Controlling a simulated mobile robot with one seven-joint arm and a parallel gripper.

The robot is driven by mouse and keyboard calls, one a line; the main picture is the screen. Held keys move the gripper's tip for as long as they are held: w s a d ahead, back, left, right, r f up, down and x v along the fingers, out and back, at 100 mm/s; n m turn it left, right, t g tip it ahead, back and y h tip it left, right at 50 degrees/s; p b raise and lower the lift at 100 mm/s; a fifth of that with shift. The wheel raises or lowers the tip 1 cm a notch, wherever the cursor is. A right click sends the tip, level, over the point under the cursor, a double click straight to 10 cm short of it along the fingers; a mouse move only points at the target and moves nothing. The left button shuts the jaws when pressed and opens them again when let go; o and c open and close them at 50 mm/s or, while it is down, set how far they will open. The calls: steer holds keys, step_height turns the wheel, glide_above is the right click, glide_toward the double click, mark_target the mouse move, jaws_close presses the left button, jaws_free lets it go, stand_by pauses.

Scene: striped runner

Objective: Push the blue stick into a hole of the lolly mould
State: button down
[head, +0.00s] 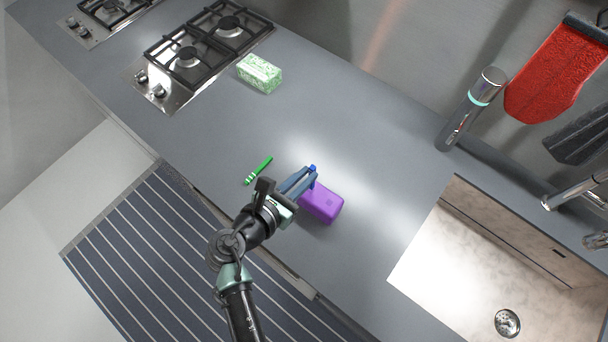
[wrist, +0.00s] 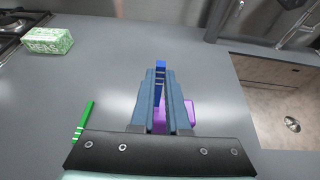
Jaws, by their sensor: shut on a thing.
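The purple lolly mould (head: 321,204) lies on the grey counter, and in the wrist view (wrist: 190,113) it shows partly behind my fingers. My gripper (head: 310,177) is shut on the blue stick (head: 312,169), over the mould's upper left end in the head view. In the wrist view the stick's blue top (wrist: 160,67) stands up between the fingertips (wrist: 160,78). The stick's lower end and the mould's holes are hidden or too small to make out, so I cannot tell whether the stick is in a hole. A green stick (head: 258,170) lies on the counter to the left.
A green patterned box (head: 260,73) stands near the gas hob (head: 188,55). The sink (head: 437,252) is to the right. Counter between is clear.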

steer(key=shift+f, duration=0.4)
steer(key=shift+f+b, duration=1.85)
steer(key=shift+f, duration=1.05)
stand_by(1.7)
steer(key=c, duration=0.8)
jaws_free()
steer(key=shift+c, duration=0.2)
steer(key=b+v, duration=0.1)
steer(key=v, duration=1.2)
steer(key=shift+b, duration=0.4)
